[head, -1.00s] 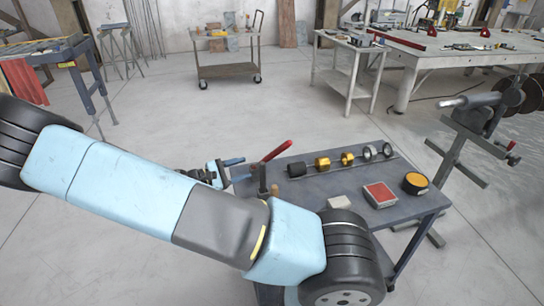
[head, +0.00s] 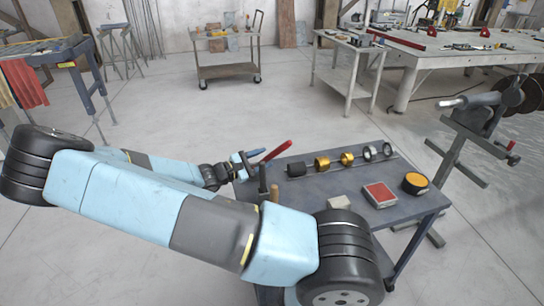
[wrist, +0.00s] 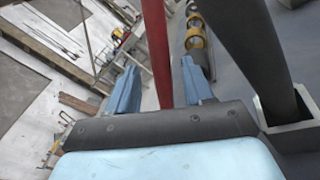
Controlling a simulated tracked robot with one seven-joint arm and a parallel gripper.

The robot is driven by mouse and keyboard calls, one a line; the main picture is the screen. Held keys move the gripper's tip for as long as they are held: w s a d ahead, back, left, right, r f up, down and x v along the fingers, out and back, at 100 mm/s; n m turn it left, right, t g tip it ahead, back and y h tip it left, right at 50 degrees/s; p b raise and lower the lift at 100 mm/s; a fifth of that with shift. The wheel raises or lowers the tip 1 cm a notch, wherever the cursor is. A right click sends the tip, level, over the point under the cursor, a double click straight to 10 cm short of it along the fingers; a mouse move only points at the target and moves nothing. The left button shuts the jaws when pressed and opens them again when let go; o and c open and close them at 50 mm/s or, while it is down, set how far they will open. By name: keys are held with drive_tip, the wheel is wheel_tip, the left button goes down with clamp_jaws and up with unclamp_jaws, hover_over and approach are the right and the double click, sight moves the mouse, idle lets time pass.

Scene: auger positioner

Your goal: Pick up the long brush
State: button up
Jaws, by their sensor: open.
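A long red handle (head: 277,151) slants up from the left end of the grey workbench. In the wrist view the red handle (wrist: 158,50) runs between the two blue fingers of my open gripper (wrist: 158,68), with gaps at its sides. I cannot tell whether it touches either finger. In the head view my gripper (head: 254,162) is at the bench's left end, close to the red handle's lower part. No bristles show, so I cannot be sure that this handle is the long brush. A short wooden handle (head: 274,194) stands nearby, partly hidden by my arm.
A dark post (wrist: 262,50) stands in a square holder (wrist: 285,122), close right of my gripper. On the bench (head: 332,182) are a rod with several black, gold and silver rings (head: 323,163), a red-topped block (head: 380,194) and a yellow-topped round piece (head: 415,182).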

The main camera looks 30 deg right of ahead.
sight(266, 158)
drive_tip(key=shift+d, duration=2.35)
drive_tip(key=shift+c, duration=0.2)
clamp_jaws()
